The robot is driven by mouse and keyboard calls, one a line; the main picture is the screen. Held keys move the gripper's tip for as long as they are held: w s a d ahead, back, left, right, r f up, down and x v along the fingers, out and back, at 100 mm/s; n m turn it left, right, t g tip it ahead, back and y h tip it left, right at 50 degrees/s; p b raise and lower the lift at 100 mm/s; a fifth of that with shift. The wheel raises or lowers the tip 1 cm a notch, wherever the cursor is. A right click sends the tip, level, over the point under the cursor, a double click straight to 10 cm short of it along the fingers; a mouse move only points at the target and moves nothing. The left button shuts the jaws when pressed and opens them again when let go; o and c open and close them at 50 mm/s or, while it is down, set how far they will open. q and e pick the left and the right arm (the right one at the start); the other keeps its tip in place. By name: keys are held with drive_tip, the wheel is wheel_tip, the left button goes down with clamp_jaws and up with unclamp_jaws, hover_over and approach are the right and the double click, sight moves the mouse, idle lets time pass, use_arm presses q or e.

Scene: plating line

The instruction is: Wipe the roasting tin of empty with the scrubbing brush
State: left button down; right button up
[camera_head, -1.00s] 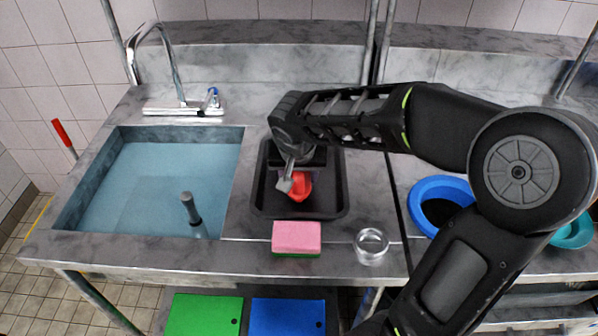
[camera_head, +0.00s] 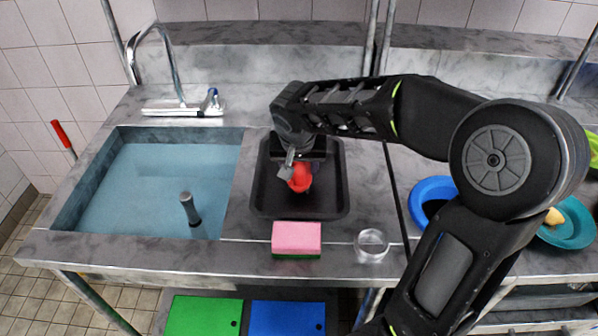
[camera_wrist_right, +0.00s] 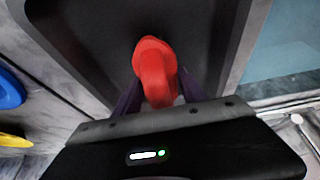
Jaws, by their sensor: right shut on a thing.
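The black roasting tin (camera_head: 270,205) lies flat on the grey counter right of the sink; its dark floor also fills much of the right wrist view (camera_wrist_right: 90,35). It looks empty apart from the tool in it. The red scrubbing brush (camera_head: 300,180) is held by my right gripper (camera_head: 301,168) over the middle of the tin. In the right wrist view the brush's red part (camera_wrist_right: 154,68) sits between the purple fingers of the gripper (camera_wrist_right: 157,92). The bristles are hidden, so I cannot tell whether they touch the tin. My left gripper is out of view.
A pink-and-green sponge (camera_head: 297,236) and a clear glass (camera_head: 371,243) stand in front of the tin. The water-filled sink (camera_head: 150,190) is left. A blue bowl (camera_head: 427,190) and a teal plate (camera_head: 570,230) lie right, partly behind my right arm.

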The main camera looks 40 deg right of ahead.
sight(302, 172)
drive_tip(key=shift+w+d, duration=0.55)
drive_tip(key=shift+w, duration=0.2)
drive_tip(key=shift+s+d+f+b, duration=0.15)
drive_tip(key=shift+s+d+b, duration=0.05)
drive_tip(key=shift+b, duration=0.15)
drive_tip(key=shift+s, duration=0.15)
drive_tip(key=shift+s+a+f+b, duration=0.1)
drive_tip(key=shift+s+a+b, duration=0.55)
drive_tip(key=shift+s, duration=0.15)
drive_tip(key=shift+s+a+b, duration=0.3)
drive_tip(key=shift+s+a, duration=0.5)
drive_tip(key=shift+s, duration=0.2)
